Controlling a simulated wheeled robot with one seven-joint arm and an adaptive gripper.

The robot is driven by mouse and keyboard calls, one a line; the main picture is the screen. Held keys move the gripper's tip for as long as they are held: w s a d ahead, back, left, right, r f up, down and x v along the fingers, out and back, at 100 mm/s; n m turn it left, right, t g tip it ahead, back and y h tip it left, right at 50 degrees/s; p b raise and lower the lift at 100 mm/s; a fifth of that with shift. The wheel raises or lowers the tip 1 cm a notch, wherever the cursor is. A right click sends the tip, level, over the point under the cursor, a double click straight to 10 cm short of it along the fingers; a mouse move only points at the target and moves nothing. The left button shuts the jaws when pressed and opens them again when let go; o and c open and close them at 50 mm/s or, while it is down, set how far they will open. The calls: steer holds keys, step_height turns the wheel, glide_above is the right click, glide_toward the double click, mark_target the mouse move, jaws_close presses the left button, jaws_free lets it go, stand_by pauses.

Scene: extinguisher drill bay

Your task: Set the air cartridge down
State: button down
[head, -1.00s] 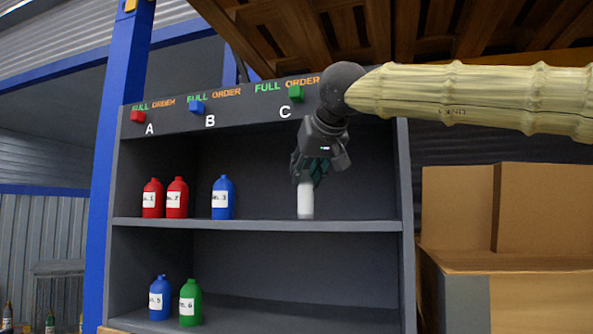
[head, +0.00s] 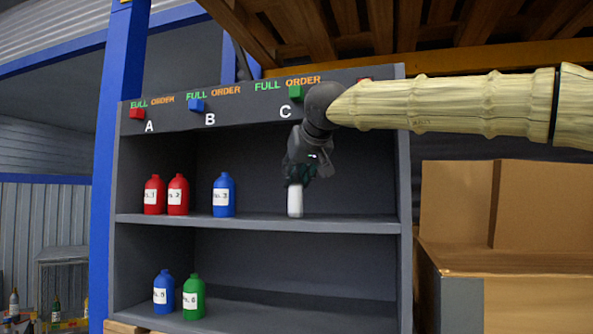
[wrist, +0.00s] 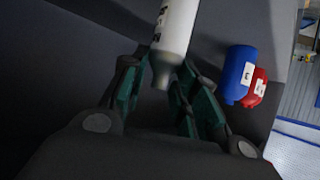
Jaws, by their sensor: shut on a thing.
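The air cartridge is a white cylinder (head: 295,202) at the upper shelf under the C sign, upright in the head view. My gripper (head: 298,181) is above it, with its fingers shut around the cartridge's top end. The cartridge's foot is level with the shelf board (head: 260,220); I cannot tell if it touches. In the wrist view the cartridge (wrist: 176,28) has dark lettering, and its narrow grey neck sits between the green-black fingers of my gripper (wrist: 167,75).
To the left on the same shelf stand a blue bottle (head: 223,196) and two red bottles (head: 154,196) (head: 178,196). A blue (head: 163,294) and a green bottle (head: 193,298) stand below. The shelf is clear right of the cartridge. Cardboard boxes (head: 505,220) are at the right.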

steer(key=shift+s+d, duration=0.1)
steer(key=shift+d, duration=0.1)
steer(key=shift+f, duration=0.1)
steer(key=c, duration=1.1)
jaws_free()
steer(key=shift+a, duration=0.2)
steer(key=shift+d, duration=0.1)
steer(key=shift+s+b, duration=0.2)
steer(key=shift+b, duration=0.25)
steer(key=s+d+b, duration=0.3)
steer(key=s+b, duration=0.2)
steer(key=s, duration=0.7)
steer(key=shift+d+r, duration=0.4)
